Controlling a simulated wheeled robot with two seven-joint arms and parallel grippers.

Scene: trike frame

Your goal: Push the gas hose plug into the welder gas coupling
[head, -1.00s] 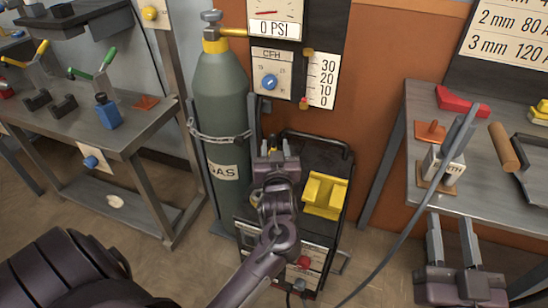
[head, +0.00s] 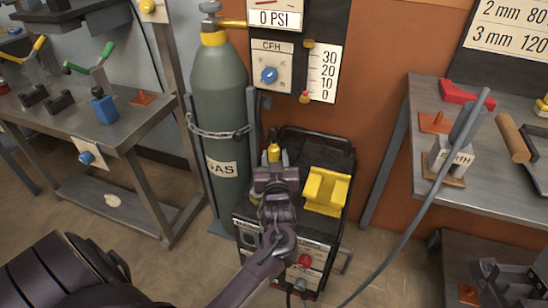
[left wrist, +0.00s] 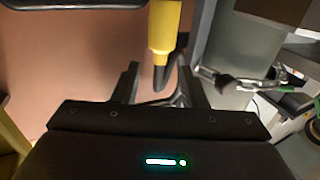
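A yellow plug (head: 274,152) with a pointed top shows just beyond my left gripper (head: 274,168) in the head view, above the back of the black welder (head: 318,233). In the left wrist view the yellow plug (left wrist: 165,28) has a dark, narrower end and lies between my left gripper's fingers (left wrist: 160,85), with a gap on each side. The left gripper is open. My right gripper (head: 517,268) is at the lower right, apart from everything and partly cut off; its fingers look apart. I cannot make out the welder gas coupling; my left arm covers part of the welder.
A green gas cylinder (head: 220,110) with a chain stands left of the welder. A yellow block (head: 325,190) sits on the welder. A grey cable (head: 415,225) hangs before the right bench (head: 480,190). Another bench (head: 150,120) stands at left.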

